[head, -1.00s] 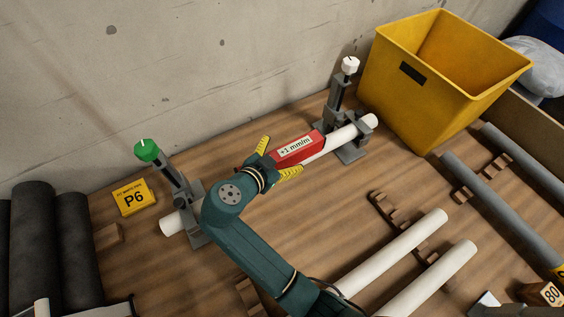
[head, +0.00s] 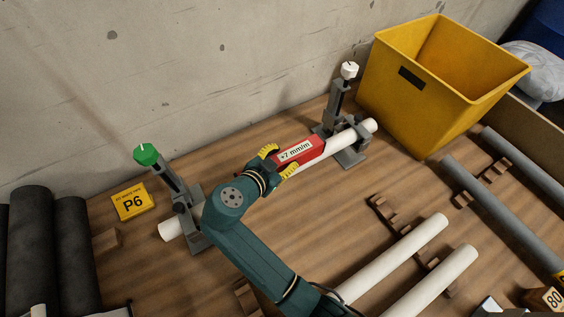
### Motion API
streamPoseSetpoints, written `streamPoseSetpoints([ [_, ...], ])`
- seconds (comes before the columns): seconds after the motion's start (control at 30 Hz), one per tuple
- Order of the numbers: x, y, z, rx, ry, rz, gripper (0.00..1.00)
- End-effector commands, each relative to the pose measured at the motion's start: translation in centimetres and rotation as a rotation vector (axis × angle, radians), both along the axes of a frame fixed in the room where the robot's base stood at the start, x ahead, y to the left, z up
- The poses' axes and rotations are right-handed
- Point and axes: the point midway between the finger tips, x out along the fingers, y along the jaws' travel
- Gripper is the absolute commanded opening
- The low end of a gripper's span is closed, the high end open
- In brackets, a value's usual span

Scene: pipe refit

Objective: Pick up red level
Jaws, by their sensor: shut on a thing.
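The red level (head: 312,157) lies along the top of a white pipe (head: 353,134), and its white label reads "+2 mm/m". My gripper (head: 279,162), with yellow fingers, is shut on the left part of the level, one finger on each side. The level's left end is hidden by my gripper and wrist. I see no clear gap between the level and the pipe. The pipe rests in two grey stands, one with a green knob (head: 146,154) at left and one with a white knob (head: 349,70) at right.
A yellow bin (head: 403,113) stands at the back right. White pipes (head: 408,250) lie on wooden racks at front right, with grey pipes (head: 487,200) beyond. A concrete wall closes the back.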

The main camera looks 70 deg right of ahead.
Motion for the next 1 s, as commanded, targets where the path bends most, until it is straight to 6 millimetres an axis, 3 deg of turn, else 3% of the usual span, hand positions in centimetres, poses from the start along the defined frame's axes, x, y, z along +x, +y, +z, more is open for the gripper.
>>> streamPoseSetpoints([
  [0.17,0.2,0.0,0.5,0.005,0.001,0.008,0.11],
  [0.27,0.2,0.0,2.6,0.003,-0.002,0.007,0.05],
  [0.43,0.2,0.0,7.0,0.001,-0.003,0.005,0.05],
  [0.6,0.1,0.0,9.5,0.003,0.001,0.004,0.04],
  [0.93,0.1,0.0,9.9,0.001,0.000,0.003,0.04],
  [1.0,0.8,0.6,10.5,0.002,0.000,0.023,0.04],
])
